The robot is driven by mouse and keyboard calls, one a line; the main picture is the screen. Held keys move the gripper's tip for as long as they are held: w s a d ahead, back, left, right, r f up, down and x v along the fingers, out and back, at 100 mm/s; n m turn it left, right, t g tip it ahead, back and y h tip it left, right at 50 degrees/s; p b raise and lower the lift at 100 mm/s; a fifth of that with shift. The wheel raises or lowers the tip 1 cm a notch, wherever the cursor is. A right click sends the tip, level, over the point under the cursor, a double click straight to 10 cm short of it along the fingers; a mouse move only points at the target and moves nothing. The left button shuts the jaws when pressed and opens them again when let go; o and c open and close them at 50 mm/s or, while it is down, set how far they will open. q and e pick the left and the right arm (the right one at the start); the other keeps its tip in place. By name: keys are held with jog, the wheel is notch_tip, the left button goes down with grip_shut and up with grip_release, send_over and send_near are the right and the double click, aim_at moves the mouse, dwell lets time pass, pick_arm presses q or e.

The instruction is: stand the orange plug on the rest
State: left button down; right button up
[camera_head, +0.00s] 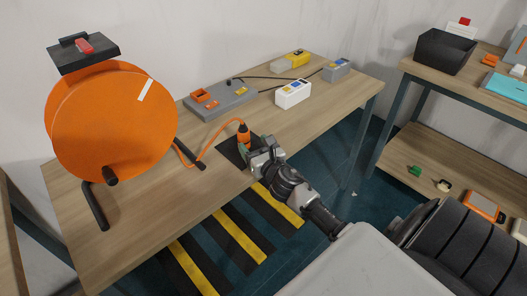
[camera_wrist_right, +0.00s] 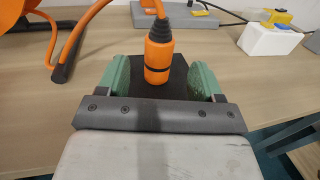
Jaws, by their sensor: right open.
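The orange plug (camera_head: 243,133) stands upright on the black square rest (camera_head: 228,153) at the table's front edge, its cable rising from the top. In the right wrist view the plug (camera_wrist_right: 158,60) is between the two green fingers of my right gripper (camera_wrist_right: 159,70), with a gap on both sides. The right gripper (camera_head: 256,150) is open beside the plug, low over the rest (camera_wrist_right: 181,78). The plug's foot is partly hidden by the gripper in the head view. My left gripper is not in view.
An orange cable reel (camera_head: 110,125) stands on the table's left, its cable running to the plug. A grey socket panel (camera_head: 222,100), a white box (camera_head: 293,95) and yellow and grey connectors lie behind. A shelf (camera_head: 455,150) with a black bin (camera_head: 443,52) stands right.

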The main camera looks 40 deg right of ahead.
jog(key=s, duration=0.6)
jog(key=shift+a, duration=0.45)
